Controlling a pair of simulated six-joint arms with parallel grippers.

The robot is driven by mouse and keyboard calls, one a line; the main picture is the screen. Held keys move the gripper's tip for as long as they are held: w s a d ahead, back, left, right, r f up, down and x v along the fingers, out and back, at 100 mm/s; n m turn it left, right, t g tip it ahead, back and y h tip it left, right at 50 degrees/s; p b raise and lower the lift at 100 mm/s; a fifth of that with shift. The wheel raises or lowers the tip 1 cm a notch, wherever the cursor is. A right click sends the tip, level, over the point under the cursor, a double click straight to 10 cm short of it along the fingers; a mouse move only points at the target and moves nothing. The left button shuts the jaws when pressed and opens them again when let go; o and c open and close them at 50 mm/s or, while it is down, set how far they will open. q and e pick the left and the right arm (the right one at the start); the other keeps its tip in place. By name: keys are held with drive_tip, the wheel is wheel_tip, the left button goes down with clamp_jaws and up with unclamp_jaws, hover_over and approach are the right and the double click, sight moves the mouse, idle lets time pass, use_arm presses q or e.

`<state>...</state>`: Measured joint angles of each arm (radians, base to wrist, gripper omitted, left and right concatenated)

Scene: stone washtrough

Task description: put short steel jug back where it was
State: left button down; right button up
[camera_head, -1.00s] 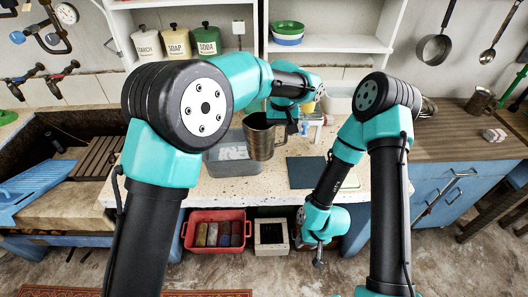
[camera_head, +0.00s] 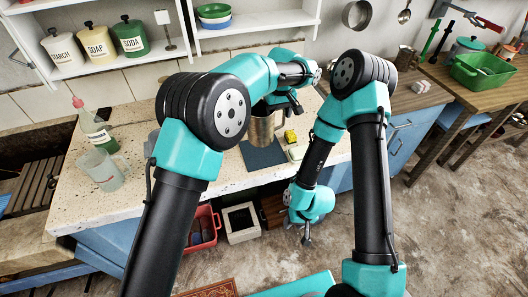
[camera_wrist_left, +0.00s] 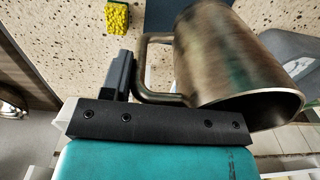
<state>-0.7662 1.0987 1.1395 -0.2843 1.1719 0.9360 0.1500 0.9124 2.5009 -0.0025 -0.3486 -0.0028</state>
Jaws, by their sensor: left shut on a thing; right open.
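The short steel jug (camera_head: 262,128) is in my left gripper (camera_head: 292,104), which is shut on its handle. In the head view the jug appears over the upper part of a dark mat (camera_head: 264,155); I cannot tell whether it touches the mat. In the left wrist view the jug (camera_wrist_left: 225,55) fills the upper right, its open rim toward the lower right and its handle beside the grey finger. My right gripper (camera_head: 307,240) is open and empty, low in front of the counter.
A yellow sponge (camera_head: 290,136) lies close to the right of the mat on the speckled counter (camera_head: 135,200). A clear measuring jug (camera_head: 101,170) and a soap bottle (camera_head: 94,128) stand at the left. A red crate (camera_head: 203,228) sits below the counter.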

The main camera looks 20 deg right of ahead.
use_arm(q)
drive_tip(key=shift+f, duration=1.25)
drive_tip(key=shift+f, duration=2.8)
drive_tip(key=shift+c, duration=1.9)
unclamp_jaws()
wheel_tip(320, 180, up, 12)
drive_tip(key=shift+r, duration=0.1)
